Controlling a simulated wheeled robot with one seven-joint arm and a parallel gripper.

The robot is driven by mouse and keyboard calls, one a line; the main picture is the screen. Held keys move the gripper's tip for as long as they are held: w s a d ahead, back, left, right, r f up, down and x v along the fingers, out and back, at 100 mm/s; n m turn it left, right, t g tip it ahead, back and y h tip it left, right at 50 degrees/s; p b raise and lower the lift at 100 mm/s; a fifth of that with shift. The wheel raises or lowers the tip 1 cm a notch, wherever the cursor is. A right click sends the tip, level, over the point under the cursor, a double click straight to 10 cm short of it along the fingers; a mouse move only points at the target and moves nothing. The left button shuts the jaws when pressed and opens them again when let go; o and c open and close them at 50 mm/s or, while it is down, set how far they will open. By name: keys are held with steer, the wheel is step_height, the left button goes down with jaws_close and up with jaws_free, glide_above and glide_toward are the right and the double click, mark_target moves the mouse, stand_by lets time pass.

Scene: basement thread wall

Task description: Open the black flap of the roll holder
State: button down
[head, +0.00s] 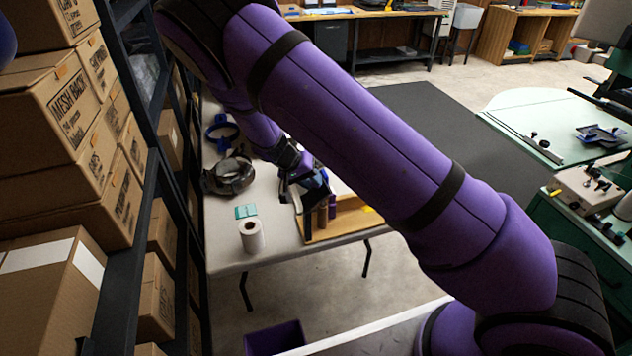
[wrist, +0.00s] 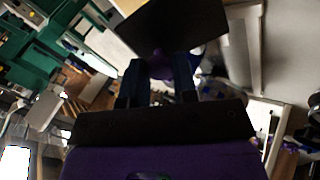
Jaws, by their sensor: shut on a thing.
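In the wrist view, a flat black panel, which I take as the flap (wrist: 180,25), stands tilted just beyond my fingertips. My gripper (wrist: 160,65) is shut on its near edge, where a small purple piece shows between the two dark fingers. In the head view, my gripper (head: 308,190) is at the table, small and partly hidden by my own arm. The rest of the roll holder cannot be made out clearly behind the gripper and panel.
Shelves with cardboard boxes (head: 65,110) crowd the left. Open floor lies beyond the table.

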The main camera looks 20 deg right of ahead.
mark_target(311, 183)
steer(key=a+h, duration=0.2)
steer(key=shift+r+h, duration=0.1)
steer(key=shift+h, duration=0.3)
steer(key=a+h, duration=0.1)
steer(key=h, duration=0.1)
steer(key=a+h, duration=0.2)
steer(key=h, duration=0.1)
steer(key=shift+a, duration=0.2)
steer(key=shift+a+f+h, duration=0.35)
steer(key=shift+a+h, duration=0.15)
steer(key=shift+h, duration=0.4)
steer(key=shift+a+f+h, duration=0.3)
steer(key=shift+a+h, duration=0.15)
steer(key=shift+h, duration=0.45)
steer(key=c, duration=0.9)
jaws_free()
steer(key=shift+a, duration=0.1)
